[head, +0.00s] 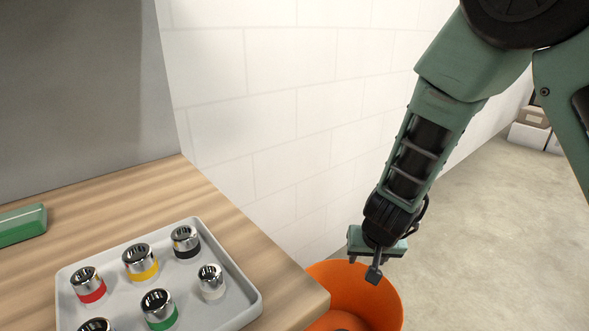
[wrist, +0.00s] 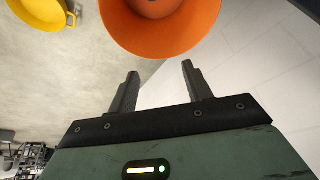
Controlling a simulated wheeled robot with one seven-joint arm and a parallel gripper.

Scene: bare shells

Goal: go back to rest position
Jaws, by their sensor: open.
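My gripper (wrist: 158,82) is open, with its two dark fingers apart and nothing between them in the wrist view. In the head view my gripper (head: 373,273) hangs at the lower end of my green arm, to the right of the wooden table's corner. An orange bucket (head: 362,291) is below and behind it in the head view. The orange bucket (wrist: 165,42) also shows in the wrist view, beyond the fingertips. The inside of the bucket is only partly visible.
A wooden table (head: 215,212) holds a grey tray (head: 250,300) of several metal sockets with coloured bands and a green case (head: 22,224). A white block wall (head: 270,110) stands behind. A yellow bucket (wrist: 45,14) is on the floor. Open floor (head: 480,240) lies right.

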